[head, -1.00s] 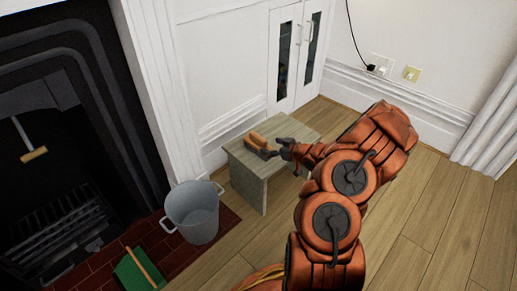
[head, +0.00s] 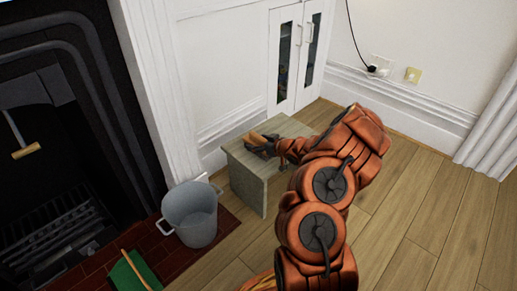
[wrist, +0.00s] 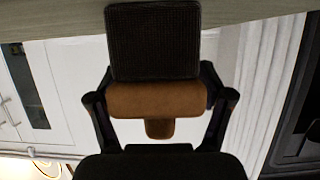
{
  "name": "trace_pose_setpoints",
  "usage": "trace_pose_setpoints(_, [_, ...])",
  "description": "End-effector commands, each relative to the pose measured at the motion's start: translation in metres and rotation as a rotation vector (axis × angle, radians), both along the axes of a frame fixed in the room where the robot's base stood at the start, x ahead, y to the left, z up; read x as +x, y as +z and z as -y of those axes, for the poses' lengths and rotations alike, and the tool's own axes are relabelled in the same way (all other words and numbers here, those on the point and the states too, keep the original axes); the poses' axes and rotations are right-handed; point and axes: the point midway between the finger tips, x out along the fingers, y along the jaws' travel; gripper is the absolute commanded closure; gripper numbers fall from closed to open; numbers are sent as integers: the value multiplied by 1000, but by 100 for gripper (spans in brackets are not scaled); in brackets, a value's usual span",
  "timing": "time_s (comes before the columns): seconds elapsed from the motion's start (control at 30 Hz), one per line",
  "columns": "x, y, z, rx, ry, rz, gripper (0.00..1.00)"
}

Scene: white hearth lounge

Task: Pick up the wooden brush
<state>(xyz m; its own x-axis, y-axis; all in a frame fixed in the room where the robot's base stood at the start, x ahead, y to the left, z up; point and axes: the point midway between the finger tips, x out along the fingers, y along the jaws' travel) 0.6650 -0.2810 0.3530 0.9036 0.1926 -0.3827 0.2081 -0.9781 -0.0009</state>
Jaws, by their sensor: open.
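The wooden brush (head: 256,138) lies on the top of a small pale grey-brown wooden stool (head: 288,126). In the head view my gripper (head: 269,148) is at the brush and hides part of it. In the wrist view the brush shows an orange-brown wooden body (wrist: 157,99) with a short stub and a dark textured block, which looks like its bristles. The fingers of my gripper (wrist: 157,82) are open, one on each side of the wooden body. I cannot tell whether they touch it.
A grey metal bucket (head: 190,215) stands left of the stool by the brick hearth. A green object with a wooden stick (head: 137,270) lies in front of it. The fireplace (head: 50,150) is at left, a white cabinet (head: 297,55) behind. Wooden floor at right is clear.

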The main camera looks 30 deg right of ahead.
Motion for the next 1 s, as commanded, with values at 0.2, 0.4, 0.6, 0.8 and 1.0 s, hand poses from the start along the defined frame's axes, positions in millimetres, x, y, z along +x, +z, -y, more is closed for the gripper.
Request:
trace_pose_setpoints(0.2, [3, -1, 0, 0, -1, 0, 21])
trace_pose_setpoints(0.4, [3, -1, 0, 0, -1, 0, 30])
trace_pose_setpoints(0.6, [3, -1, 0, 0, -1, 0, 51])
trace_pose_setpoints(0.8, [3, -1, 0, 0, -1, 0, 72])
trace_pose_setpoints(1.0, [2, -1, 0, 0, -1, 0, 93])
